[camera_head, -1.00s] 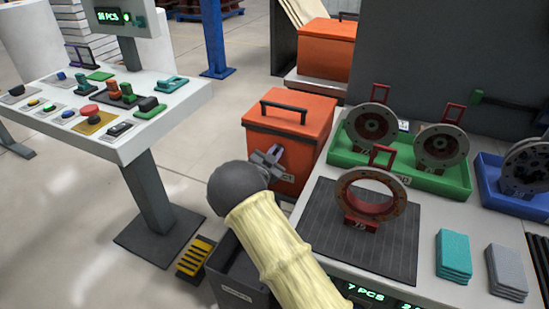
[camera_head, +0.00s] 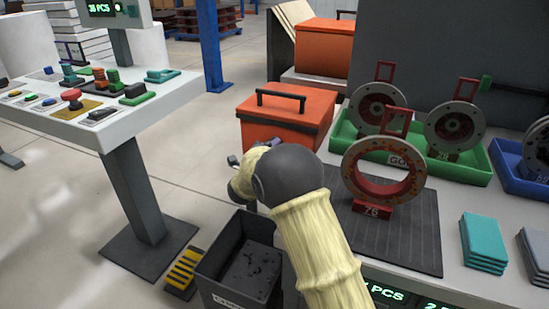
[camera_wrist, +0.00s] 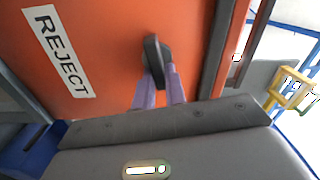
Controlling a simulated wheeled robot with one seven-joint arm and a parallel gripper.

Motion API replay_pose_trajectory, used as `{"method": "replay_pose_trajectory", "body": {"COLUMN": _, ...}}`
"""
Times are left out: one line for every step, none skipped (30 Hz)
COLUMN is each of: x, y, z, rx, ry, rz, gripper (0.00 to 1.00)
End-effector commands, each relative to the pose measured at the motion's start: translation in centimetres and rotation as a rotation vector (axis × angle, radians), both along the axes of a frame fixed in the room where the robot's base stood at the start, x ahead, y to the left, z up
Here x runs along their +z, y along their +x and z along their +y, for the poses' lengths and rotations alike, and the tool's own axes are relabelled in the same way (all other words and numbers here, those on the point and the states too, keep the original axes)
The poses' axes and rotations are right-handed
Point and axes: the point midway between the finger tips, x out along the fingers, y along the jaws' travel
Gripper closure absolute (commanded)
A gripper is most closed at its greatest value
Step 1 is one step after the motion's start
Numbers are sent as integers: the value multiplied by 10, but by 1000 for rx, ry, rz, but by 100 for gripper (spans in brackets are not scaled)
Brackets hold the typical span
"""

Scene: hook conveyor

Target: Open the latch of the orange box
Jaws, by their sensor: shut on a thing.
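The orange box (camera_head: 285,108) with a black top handle stands at the left end of the workbench. In the wrist view its orange face (camera_wrist: 105,30) fills most of the picture and carries a white REJECT label (camera_wrist: 60,50). A dark grey latch (camera_wrist: 153,48) sticks out from this face. My gripper (camera_wrist: 158,82) is shut on the latch, with one purple finger on each side of its lower end. In the head view, my forearm and wrist cover the front of the box, and the latch is hidden.
A dark open bin (camera_head: 245,270) stands on the floor below my arm, beside a yellow-striped step (camera_head: 187,270). A flanged ring (camera_head: 383,168) stands on a dark mat to the right. A green tray (camera_head: 470,165) holds more rings. A control desk (camera_head: 90,130) is at left.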

Motion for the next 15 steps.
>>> {"method": "replay_pose_trajectory", "body": {"x": -7, "y": 0, "z": -1, "rx": -2, "ry": 32, "rz": -11, "gripper": 100}}
{"method": "replay_pose_trajectory", "body": {"x": -7, "y": 0, "z": -1, "rx": -2, "ry": 50, "rz": -17, "gripper": 100}}
{"method": "replay_pose_trajectory", "body": {"x": -7, "y": 0, "z": -1, "rx": -1, "ry": 75, "rz": -25, "gripper": 100}}
{"method": "replay_pose_trajectory", "body": {"x": -7, "y": 0, "z": -1, "rx": -1, "ry": 90, "rz": -31, "gripper": 100}}
{"method": "replay_pose_trajectory", "body": {"x": -7, "y": 0, "z": -1, "rx": -1, "ry": 105, "rz": -36, "gripper": 100}}
{"method": "replay_pose_trajectory", "body": {"x": -7, "y": 0, "z": -1, "rx": -1, "ry": 123, "rz": -43, "gripper": 100}}
{"method": "replay_pose_trajectory", "body": {"x": -7, "y": 0, "z": -1, "rx": -1, "ry": 133, "rz": -46, "gripper": 100}}
{"method": "replay_pose_trajectory", "body": {"x": -7, "y": 0, "z": -1, "rx": -1, "ry": 144, "rz": -49, "gripper": 100}}
{"method": "replay_pose_trajectory", "body": {"x": -7, "y": 0, "z": -1, "rx": -1, "ry": 156, "rz": -54, "gripper": 100}}
{"method": "replay_pose_trajectory", "body": {"x": -6, "y": 0, "z": -1, "rx": -1, "ry": 164, "rz": -56, "gripper": 100}}
{"method": "replay_pose_trajectory", "body": {"x": -6, "y": 0, "z": -1, "rx": -1, "ry": 170, "rz": -59, "gripper": 100}}
{"method": "replay_pose_trajectory", "body": {"x": -6, "y": 0, "z": -1, "rx": -2, "ry": 177, "rz": -60, "gripper": 100}}
{"method": "replay_pose_trajectory", "body": {"x": -6, "y": 0, "z": -1, "rx": -2, "ry": 181, "rz": -62, "gripper": 100}}
{"method": "replay_pose_trajectory", "body": {"x": -6, "y": -1, "z": -1, "rx": -2, "ry": 184, "rz": -63, "gripper": 100}}
{"method": "replay_pose_trajectory", "body": {"x": -5, "y": 0, "z": -1, "rx": -2, "ry": 187, "rz": -64, "gripper": 100}}
